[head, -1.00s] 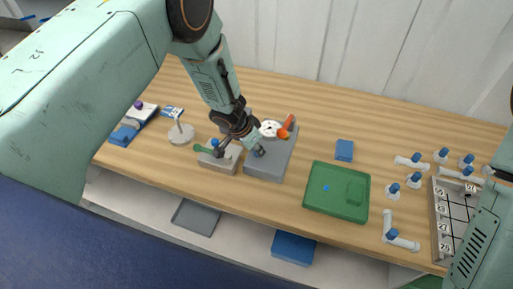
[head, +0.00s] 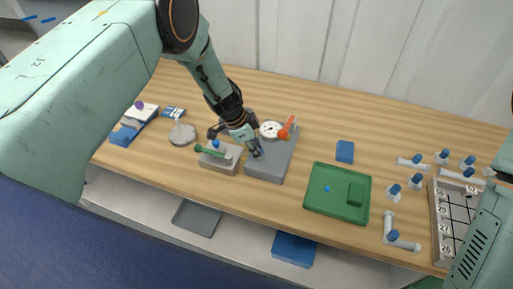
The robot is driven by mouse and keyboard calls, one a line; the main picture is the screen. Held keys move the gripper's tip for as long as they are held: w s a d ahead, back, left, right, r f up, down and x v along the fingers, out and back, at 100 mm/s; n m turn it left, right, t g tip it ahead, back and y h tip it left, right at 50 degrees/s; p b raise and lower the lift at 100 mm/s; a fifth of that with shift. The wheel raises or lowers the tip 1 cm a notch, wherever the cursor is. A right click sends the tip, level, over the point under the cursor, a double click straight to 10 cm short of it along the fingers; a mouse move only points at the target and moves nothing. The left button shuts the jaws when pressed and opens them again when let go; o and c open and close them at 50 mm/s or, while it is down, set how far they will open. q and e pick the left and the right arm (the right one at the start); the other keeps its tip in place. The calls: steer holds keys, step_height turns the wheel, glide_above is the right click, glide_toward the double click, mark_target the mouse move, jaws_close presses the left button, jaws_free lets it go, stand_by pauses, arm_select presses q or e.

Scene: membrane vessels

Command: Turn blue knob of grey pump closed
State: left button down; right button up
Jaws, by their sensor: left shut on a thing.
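The grey pump (head: 270,165) is a grey block on the middle of the table. It carries a round white dial (head: 270,129) and an orange lever (head: 287,128). My left gripper (head: 254,150) reaches down from the upper left onto the near left part of the pump. Its fingers are shut at the pump's top, and they hide the blue knob there. A beige block (head: 219,164) just left of the pump has its own blue knob (head: 215,144) and a green handle (head: 210,152); my gripper is apart from them. My right gripper is out of view.
A green tray (head: 315,200) and a small blue box (head: 345,151) are right of the pump. Several white tube pieces with blue caps (head: 393,235) and a numbered rack (head: 436,236) stand farther right. A round grey stand (head: 182,136) is left of the beige block.

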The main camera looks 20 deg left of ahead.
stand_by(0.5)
arm_select(q)
steer(key=c, duration=1.1)
jaws_free()
steer(key=shift+o, duration=0.2)
steer(key=v, duration=1.2)
